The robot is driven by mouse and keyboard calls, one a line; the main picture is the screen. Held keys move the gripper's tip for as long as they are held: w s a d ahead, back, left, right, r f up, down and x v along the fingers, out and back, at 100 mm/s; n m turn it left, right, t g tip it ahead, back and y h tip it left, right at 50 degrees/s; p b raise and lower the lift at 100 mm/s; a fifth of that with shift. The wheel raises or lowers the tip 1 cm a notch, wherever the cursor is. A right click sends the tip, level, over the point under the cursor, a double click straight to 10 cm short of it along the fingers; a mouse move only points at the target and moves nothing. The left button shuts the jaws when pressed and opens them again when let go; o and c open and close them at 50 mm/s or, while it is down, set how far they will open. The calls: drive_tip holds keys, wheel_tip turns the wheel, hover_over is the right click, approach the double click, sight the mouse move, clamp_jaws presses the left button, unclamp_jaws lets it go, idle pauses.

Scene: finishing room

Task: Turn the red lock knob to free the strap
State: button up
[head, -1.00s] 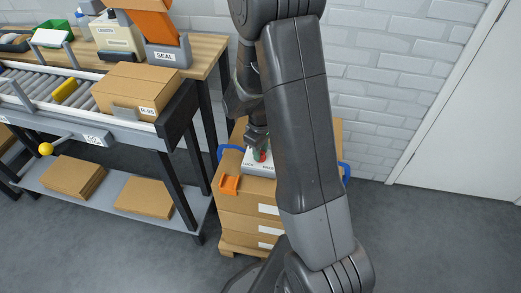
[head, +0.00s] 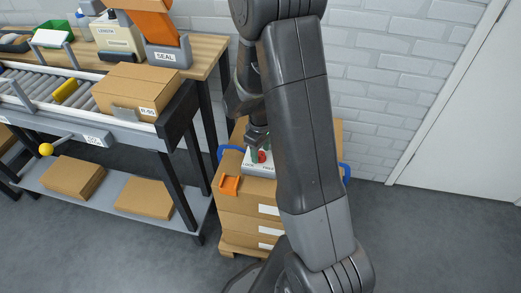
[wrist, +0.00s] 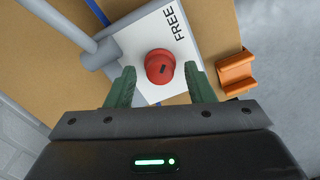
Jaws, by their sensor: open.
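The red lock knob (wrist: 160,67) stands on a white plate (wrist: 139,40) marked FREE, with a dark mark on its face. My gripper (wrist: 160,85) is open, its two green fingers apart on either side of the knob's near part, with no clear contact. In the head view the red knob (head: 262,156) shows just below my gripper (head: 257,140), on top of the stacked boxes. The blue strap (head: 343,173) shows at both sides of the stack; my arm hides much of it and of the plate.
An orange clip (wrist: 235,72) sits on the box right of the plate, and a grey bar (wrist: 75,30) meets the plate at left. The roller conveyor table (head: 180,115) with a carton (head: 125,88) stands left of the stack (head: 235,205). Floor at right is clear.

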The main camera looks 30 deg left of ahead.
sight(260, 153)
wheel_tip(260, 153, up, 14)
drive_tip(key=p, duration=0.2)
drive_tip(key=shift+f, duration=0.15)
wheel_tip(260, 153, down, 14)
drive_tip(key=shift+r+b, duration=0.1)
drive_tip(key=shift+b, duration=0.95)
